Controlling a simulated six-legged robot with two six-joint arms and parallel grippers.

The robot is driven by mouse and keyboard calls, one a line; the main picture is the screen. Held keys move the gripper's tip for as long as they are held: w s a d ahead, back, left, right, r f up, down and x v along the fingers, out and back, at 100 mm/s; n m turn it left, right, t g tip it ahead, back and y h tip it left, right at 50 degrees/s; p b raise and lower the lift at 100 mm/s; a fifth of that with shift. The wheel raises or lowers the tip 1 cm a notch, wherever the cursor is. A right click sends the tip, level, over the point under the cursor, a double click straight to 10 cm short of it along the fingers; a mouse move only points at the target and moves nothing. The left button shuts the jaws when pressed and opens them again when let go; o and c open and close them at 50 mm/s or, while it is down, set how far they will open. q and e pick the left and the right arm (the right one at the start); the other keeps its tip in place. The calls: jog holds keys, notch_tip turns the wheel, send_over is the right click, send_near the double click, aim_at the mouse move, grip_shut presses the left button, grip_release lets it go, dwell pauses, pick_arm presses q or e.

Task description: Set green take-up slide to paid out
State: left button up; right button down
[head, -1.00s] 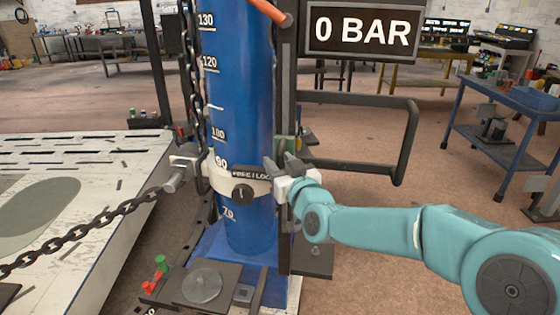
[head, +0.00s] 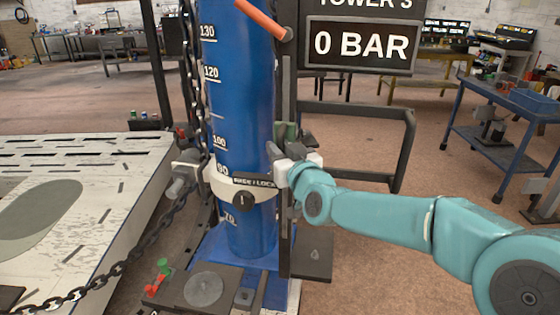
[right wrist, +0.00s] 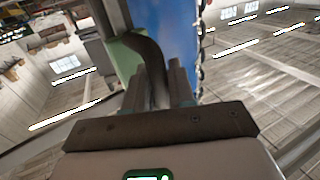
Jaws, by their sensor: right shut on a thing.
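The green take-up slide (head: 288,131) shows as a small green block on the dark upright rail behind and right of the blue column. It also shows as a green surface in the right wrist view (right wrist: 122,58). My right gripper (head: 282,151) is at the slide, right of the column and just above the white collar. In the right wrist view its fingers (right wrist: 163,85) are closed on a dark curved handle (right wrist: 150,58) beside the green part. The gripper hides much of the slide. My left gripper is out of view.
The blue column (head: 238,110) carries a white collar (head: 225,190) with a black knob. A chain (head: 95,275) sags leftward over the pale platform (head: 110,190). A black guard rail (head: 405,140) stands right. The display (head: 361,45) reads 0 BAR.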

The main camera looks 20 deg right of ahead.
notch_tip(320, 180, up, 15)
jog(key=p, duration=0.8)
jog(key=shift+f, duration=0.2)
jog(key=shift+d+r, duration=0.1)
jog(key=c, duration=1.1)
grip_release()
jog(key=s+d+b, duration=0.1)
jog(key=s, duration=1.5)
jog(key=shift+s+d+b, duration=0.2)
jog(key=shift+b, duration=0.2)
